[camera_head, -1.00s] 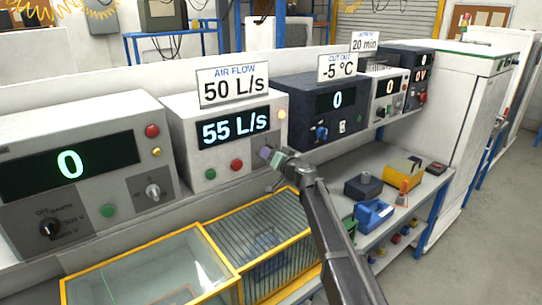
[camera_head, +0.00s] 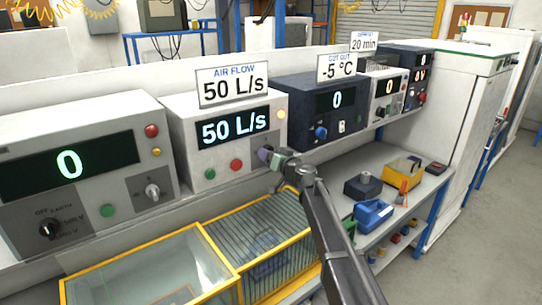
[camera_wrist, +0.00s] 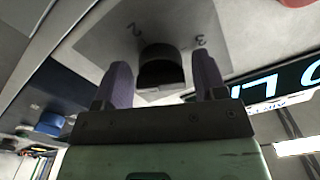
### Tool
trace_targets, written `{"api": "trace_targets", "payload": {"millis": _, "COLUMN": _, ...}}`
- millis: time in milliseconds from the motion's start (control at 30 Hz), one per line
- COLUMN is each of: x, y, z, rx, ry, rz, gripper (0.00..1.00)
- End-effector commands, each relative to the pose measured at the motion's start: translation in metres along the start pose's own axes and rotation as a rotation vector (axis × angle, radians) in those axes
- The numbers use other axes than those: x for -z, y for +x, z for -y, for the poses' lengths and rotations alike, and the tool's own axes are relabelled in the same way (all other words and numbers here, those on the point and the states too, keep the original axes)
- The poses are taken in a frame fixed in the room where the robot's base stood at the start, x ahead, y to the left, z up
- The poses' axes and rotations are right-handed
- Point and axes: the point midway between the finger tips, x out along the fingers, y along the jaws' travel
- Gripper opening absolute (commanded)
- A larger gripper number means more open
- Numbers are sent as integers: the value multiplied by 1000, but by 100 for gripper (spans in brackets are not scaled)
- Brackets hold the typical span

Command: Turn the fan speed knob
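The fan speed knob (camera_wrist: 160,66) is a dark round knob on a grey dial plate marked with numbers, including 2 and 3. In the wrist view it sits between the two purple fingers of my gripper (camera_wrist: 163,72), with a narrow gap showing on each side. My gripper is open around it. In the head view my gripper (camera_head: 268,154) is at the lower right front of the air flow unit (camera_head: 183,160) and hides the knob. The unit's display (camera_head: 233,128) reads 50 L/s, and the sign (camera_head: 233,88) above it also reads 50 L/s.
A green button, a red button (camera_head: 236,165) and a lit lamp are on the same panel. A grey unit (camera_head: 80,170) stands left and a dark cut-out unit (camera_head: 322,110) right. A yellow-framed glass case (camera_head: 222,262) lies below, close to my arm.

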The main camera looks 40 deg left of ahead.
Motion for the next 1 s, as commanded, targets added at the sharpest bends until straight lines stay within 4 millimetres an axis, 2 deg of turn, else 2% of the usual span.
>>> {"api": "trace_targets", "payload": {"millis": 267, "x": 0, "y": 1, "z": 0, "rx": 0, "ry": 1, "rz": -1, "gripper": 73}}
{"api": "trace_targets", "payload": {"millis": 400, "x": 0, "y": -6, "z": 0, "rx": -1, "ry": 1, "rz": -1, "gripper": 73}}
{"api": "trace_targets", "payload": {"millis": 567, "x": 0, "y": -36, "z": 0, "rx": -3, "ry": 1, "rz": -2, "gripper": 73}}
{"api": "trace_targets", "payload": {"millis": 800, "x": 0, "y": -95, "z": 1, "rx": -1, "ry": 1, "rz": -1, "gripper": 73}}
{"api": "trace_targets", "payload": {"millis": 900, "x": 0, "y": -107, "z": 0, "rx": -2, "ry": 1, "rz": -1, "gripper": 73}}
{"api": "trace_targets", "payload": {"millis": 1000, "x": 0, "y": -109, "z": 0, "rx": -1, "ry": 1, "rz": -1, "gripper": 73}}
